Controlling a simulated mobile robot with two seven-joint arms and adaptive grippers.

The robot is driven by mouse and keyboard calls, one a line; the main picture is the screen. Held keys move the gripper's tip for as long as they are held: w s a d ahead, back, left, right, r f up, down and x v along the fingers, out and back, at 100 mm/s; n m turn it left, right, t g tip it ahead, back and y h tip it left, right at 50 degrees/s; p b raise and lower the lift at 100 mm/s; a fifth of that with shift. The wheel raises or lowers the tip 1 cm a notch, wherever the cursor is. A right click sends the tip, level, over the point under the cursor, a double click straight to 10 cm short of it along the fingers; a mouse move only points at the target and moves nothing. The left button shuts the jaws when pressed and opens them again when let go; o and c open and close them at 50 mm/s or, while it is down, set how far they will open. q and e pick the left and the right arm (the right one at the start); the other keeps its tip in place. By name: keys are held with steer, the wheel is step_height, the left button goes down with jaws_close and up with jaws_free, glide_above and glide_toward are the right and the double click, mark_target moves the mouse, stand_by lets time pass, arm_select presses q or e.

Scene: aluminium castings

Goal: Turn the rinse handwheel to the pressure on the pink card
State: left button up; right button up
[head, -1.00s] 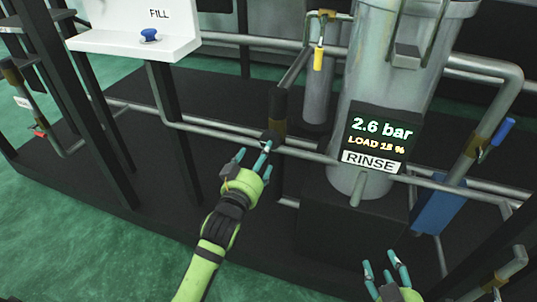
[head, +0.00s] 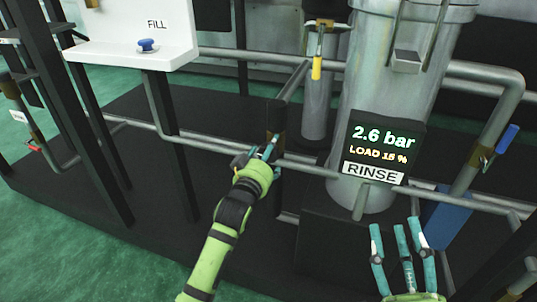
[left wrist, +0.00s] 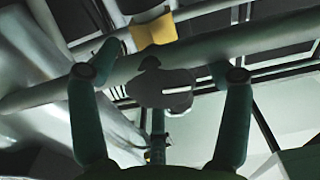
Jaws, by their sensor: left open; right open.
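The rinse display (head: 376,146) on the large grey cylinder reads 2.6 bar, with a smaller load line and a RINSE label below. My left gripper (head: 268,149) is open at the pipe left of the display, its fingers beside a dark post. In the left wrist view a dark grey knob (left wrist: 165,88), probably the handwheel, sits between the spread fingers of the left gripper (left wrist: 160,75), in front of a pipe. I cannot tell whether the fingers touch it. My right gripper (head: 400,240) is open and empty at the lower right. I see no pink card.
A white panel (head: 130,50) marked FILL with a blue knob (head: 147,46) stands upper left. A yellow-handled valve (head: 317,66) hangs at the back. A blue-handled valve (head: 506,140) is at the right. Pipes (head: 215,137) cross at gripper height. Green floor lies at lower left.

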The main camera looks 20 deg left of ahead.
arm_select(q)
steer(key=shift+w, duration=0.1)
arm_select(e)
steer(key=shift+s+r, duration=0.1)
steer(key=shift+r, duration=0.1)
arm_select(q)
steer(key=shift+c, duration=0.5)
steer(key=c, duration=1.1)
steer(key=shift+o, duration=0.2)
steer(key=shift+r+m+p, duration=0.25)
steer(key=shift+m+p, duration=0.15)
steer(key=shift+p, duration=0.5)
arm_select(e)
step_height(320, 180, down, 10)
steer(key=w+d+m+g+h, duration=0.1)
steer(key=w+d+g+h, duration=0.1)
steer(key=g, duration=0.3)
steer(key=shift+w+d+h, duration=0.2)
steer(key=shift+w+h, duration=0.05)
steer(key=shift+h, duration=0.65)
arm_select(q)
steer(key=o, duration=1.2)
steer(key=shift+c, duration=0.2)
steer(key=shift+f, duration=0.1)
